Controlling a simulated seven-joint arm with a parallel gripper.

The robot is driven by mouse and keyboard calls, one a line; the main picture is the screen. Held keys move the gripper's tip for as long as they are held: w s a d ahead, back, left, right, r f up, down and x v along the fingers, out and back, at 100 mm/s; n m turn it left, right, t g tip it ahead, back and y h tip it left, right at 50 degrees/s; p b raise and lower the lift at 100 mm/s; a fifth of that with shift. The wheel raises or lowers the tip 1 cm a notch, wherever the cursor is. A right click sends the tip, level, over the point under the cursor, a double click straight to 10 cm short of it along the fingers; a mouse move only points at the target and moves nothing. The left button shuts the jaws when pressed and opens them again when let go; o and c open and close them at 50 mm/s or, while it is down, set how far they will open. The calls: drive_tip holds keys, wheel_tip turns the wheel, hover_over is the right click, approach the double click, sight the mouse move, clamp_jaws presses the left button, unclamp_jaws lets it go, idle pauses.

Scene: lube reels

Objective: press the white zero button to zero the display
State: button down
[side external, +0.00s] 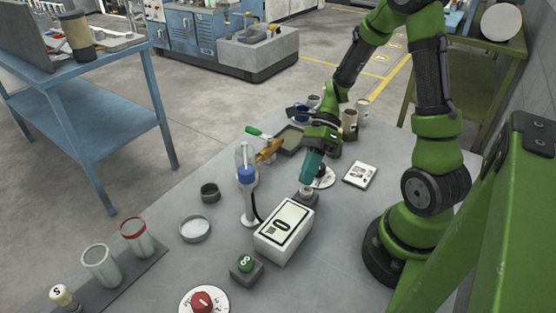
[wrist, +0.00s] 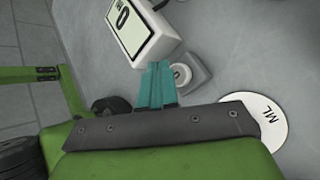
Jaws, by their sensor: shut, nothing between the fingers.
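The white zero button (side external: 307,191) sits on a small grey block behind the display box. In the wrist view the button (wrist: 181,75) shows a dark 0 and is partly covered by my fingers. The white display box (side external: 270,243) has a screen (side external: 284,225) with a large dark 0 and small marks I cannot read. The box (wrist: 157,38) also shows at the top of the wrist view. My gripper (side external: 309,183) has teal fingers, shut and empty, pointing down just above the button. In the wrist view the fingertips (wrist: 157,66) are just left of the button; I cannot tell whether they touch it.
A green button marked 8 (side external: 246,264) and a red knob on a white dial (side external: 203,301) are nearer the front.

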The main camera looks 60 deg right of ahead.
drive_tip(key=shift+r, duration=2.4)
drive_tip(key=shift+s+d+f+n+h, duration=0.15)
drive_tip(key=shift+d+f+n+h, duration=0.25)
drive_tip(key=shift+n, duration=0.4)
drive_tip(key=n, duration=0.2)
wheel_tip(320, 180, up, 14)
drive_tip(key=n+t+h, duration=0.6)
drive_tip(key=n+t, duration=0.2)
drive_tip(key=n, duration=1)
hover_over(306, 189)
drive_tip(key=s+a, duration=0.2)
drive_tip(key=a, duration=0.3)
drive_tip(key=shift+w+d+f, duration=0.1)
drive_tip(key=shift+w+f, duration=0.1)
drive_tip(key=shift+w, duration=0.05)
